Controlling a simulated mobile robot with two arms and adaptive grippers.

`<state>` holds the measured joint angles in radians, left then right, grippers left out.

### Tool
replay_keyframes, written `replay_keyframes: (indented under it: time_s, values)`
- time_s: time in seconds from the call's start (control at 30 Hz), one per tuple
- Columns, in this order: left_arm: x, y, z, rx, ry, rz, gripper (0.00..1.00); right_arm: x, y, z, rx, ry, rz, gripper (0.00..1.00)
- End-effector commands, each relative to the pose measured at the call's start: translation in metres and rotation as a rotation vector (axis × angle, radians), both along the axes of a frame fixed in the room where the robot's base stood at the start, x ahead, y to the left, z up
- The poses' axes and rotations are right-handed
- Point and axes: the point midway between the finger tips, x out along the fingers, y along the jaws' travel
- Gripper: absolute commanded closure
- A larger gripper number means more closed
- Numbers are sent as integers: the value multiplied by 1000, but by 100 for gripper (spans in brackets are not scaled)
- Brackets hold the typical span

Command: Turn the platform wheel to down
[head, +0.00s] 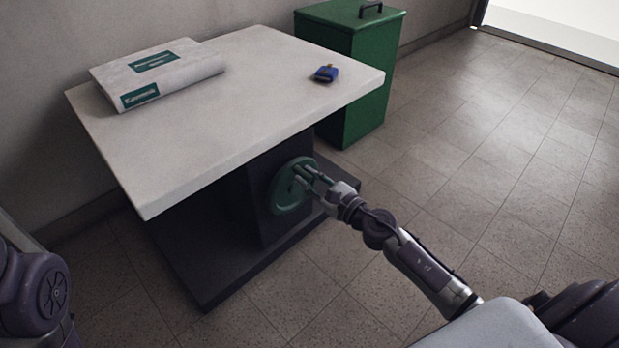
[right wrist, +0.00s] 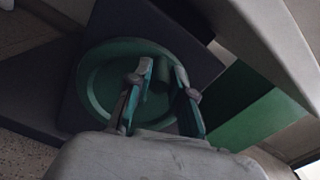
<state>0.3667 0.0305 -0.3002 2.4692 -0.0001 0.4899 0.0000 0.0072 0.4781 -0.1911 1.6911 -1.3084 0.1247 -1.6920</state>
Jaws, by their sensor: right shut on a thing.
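The platform wheel (head: 289,187) is a green disc on the side of the dark pedestal under the white platform (head: 250,75). My right gripper (head: 304,176) reaches it from the right, with its fingers at the wheel's face. In the right wrist view the wheel (right wrist: 97,85) fills the middle, and my right gripper (right wrist: 165,80) has its two fingers on either side of the wheel's green handle (right wrist: 153,104), shut on it. The handle is partly hidden by the fingers. My left gripper is not in view; only part of my left arm shows at the lower left.
A thick white book or box with green labels (head: 165,72) and a small blue object (head: 326,73) lie on the platform. A green bin with a lid (head: 350,60) stands behind it. The tiled floor at the right (head: 500,170) is clear.

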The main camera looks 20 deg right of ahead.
Motion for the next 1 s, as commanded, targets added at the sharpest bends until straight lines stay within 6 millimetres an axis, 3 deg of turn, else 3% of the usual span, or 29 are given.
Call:
replay_keyframes:
  time_s: [0.07,0.1,0.23,0.63,1.0]
  values:
    - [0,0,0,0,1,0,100,0,2,1,4,-1,5,100]
    - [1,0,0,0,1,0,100,0,2,1,3,0,5,72]
    - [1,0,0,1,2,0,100,0,2,0,3,0,3,53]
    - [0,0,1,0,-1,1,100,-10,-2,-2,3,4,3,53]
    - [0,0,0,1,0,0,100,-79,-27,-2,6,5,1,53]
